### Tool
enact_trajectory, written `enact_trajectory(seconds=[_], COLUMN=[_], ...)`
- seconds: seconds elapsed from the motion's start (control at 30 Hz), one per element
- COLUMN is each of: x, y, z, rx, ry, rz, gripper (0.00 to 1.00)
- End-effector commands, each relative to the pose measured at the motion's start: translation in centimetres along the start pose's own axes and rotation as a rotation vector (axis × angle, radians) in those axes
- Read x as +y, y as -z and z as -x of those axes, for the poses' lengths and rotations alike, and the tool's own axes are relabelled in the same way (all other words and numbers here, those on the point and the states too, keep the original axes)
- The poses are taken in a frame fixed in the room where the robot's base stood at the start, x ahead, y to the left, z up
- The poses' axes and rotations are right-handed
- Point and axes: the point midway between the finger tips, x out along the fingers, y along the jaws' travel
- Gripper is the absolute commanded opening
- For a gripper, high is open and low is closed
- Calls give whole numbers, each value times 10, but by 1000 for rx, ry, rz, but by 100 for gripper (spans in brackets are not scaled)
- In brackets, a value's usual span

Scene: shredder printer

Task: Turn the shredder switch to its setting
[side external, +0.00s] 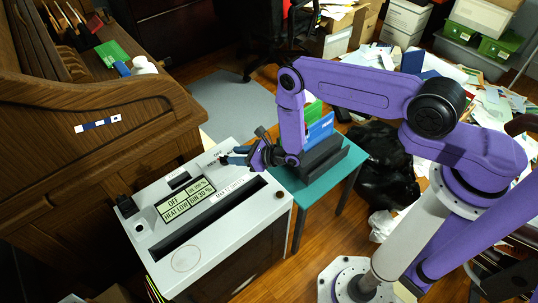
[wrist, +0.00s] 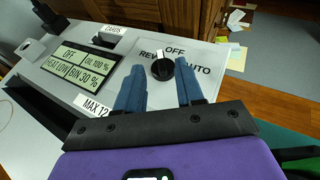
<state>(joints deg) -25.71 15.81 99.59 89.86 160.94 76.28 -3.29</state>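The shredder (side external: 205,225) is a pale box with a dark slot and a lit display (side external: 185,198). In the wrist view its switch (wrist: 163,69) is a round black knob with a light mark on its far side, toward OFF. REV, OFF and AUTO are printed around it. My gripper (side external: 233,156) is over the far right corner of the shredder top. In the wrist view my gripper (wrist: 160,65) is open, its blue fingers wide apart with the knob between their tips in the picture. Contact is not visible. In the side view the gripper hides the knob.
The display (wrist: 82,66) reads OFF, OIL 100% and BIN 30%. A wooden roll-top desk (side external: 90,130) stands close behind the shredder. A teal table (side external: 325,180) with a dark holder of coloured folders is on the right. Papers and boxes litter the floor behind.

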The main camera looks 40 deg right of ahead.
Motion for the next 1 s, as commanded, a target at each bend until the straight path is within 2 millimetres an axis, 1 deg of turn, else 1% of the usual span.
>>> enact_trajectory(seconds=[0.03,0.6,0.7,0.8,1.0], x=[-1,-1,-1,-1,0], y=[0,1,1,1,0], z=[8,97,108,114,118], rx=[3,4,4,4,2], ry=[2,3,1,1,1], rz=[-2,-3,-2,-1,-1], gripper=[37,37,37,37,37])
